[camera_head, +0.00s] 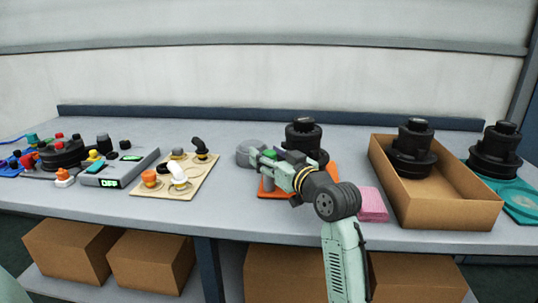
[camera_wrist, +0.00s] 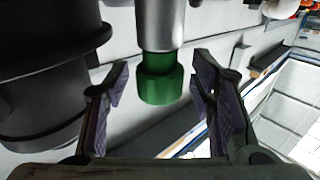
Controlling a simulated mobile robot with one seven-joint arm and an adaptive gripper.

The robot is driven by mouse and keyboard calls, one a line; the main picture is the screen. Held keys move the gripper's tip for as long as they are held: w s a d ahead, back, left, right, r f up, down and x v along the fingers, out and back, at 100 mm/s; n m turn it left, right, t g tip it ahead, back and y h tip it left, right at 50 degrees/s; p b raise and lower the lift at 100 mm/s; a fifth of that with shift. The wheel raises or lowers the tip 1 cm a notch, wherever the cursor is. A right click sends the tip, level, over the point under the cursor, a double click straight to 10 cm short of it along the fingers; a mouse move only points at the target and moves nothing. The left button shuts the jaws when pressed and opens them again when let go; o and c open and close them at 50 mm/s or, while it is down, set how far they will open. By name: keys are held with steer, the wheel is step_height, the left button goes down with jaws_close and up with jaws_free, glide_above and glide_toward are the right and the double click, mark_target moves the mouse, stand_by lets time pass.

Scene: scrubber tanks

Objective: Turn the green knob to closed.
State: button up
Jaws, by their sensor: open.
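The green knob (camera_wrist: 160,80) shows in the wrist view as a short green cylinder on the end of a grey metal stem (camera_wrist: 160,25). My gripper (camera_wrist: 160,85) is open, with one finger on each side of the knob and a visible gap on both sides. The knob looks to lie between the fingertips, not gripped. In the head view my gripper (camera_head: 268,160) is at the middle of the bench, beside a black stepped unit (camera_head: 303,136) on an orange mat (camera_head: 331,184). A small green patch shows by the gripper there. No open or closed marking is readable.
A black cylindrical body (camera_wrist: 45,70) stands close to my left finger in the wrist view. A pink cloth (camera_head: 372,204) and a cardboard box (camera_head: 440,209) lie to the right. A beige board with knobs (camera_head: 203,183) is to the left. The bench front is mostly clear.

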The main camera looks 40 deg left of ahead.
steer(key=shift+c, duration=0.2)
steer(key=c, duration=1.1)
steer(key=shift+c, duration=0.2)
steer(key=shift+r+m+t+h+p, duration=0.1)
steer(key=shift+m+t+h+p, duration=0.25)
steer(key=shift+t, duration=0.25)
steer(key=m+t+h+p, duration=0.1)
steer(key=m+t, duration=0.1)
steer(key=shift+s+a+t+p, duration=0.1)
steer(key=shift+s+t+p, duration=0.05)
steer(key=shift+t+p, duration=0.2)
steer(key=m+t+h+p, duration=0.2)
steer(key=m+t+h, duration=0.1)
steer(key=t+h, duration=0.1)
steer(key=shift+m, duration=0.35)
steer(key=m+t+h, duration=0.3)
steer(key=h, duration=0.1)
steer(key=shift+m+h, duration=0.3)
steer(key=shift+h, duration=0.05)
steer(key=shift+m+t+h+b, duration=0.7)
steer(key=shift+m+h, duration=1.2)
steer(key=shift+h, duration=1)
steer(key=shift+w+d+h, duration=0.2)
steer(key=shift+h, duration=0.1)
